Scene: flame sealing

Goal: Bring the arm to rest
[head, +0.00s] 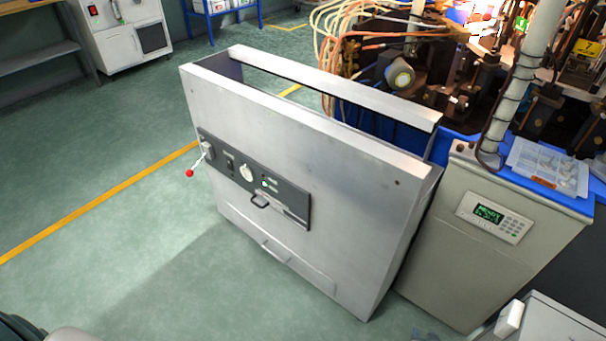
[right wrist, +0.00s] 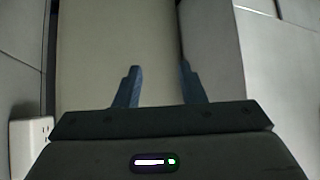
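My right gripper (right wrist: 159,68) shows in the right wrist view with its two blue-grey fingers apart. It is open, with nothing between the fingers. A plain beige surface lies beyond the fingertips, with grey panels on either side. In the head view only a small bluish part of what looks like the right gripper (head: 424,334) shows at the bottom edge, in front of the beige cabinet. My left gripper is not in view.
A large open-topped metal cabinet (head: 300,160) with a red-knobbed lever and dark control panel stands mid-view. Right of it are a beige cabinet (head: 465,265) with a green display, a clear parts tray (head: 545,165) and cabled machinery. Green floor is clear at left.

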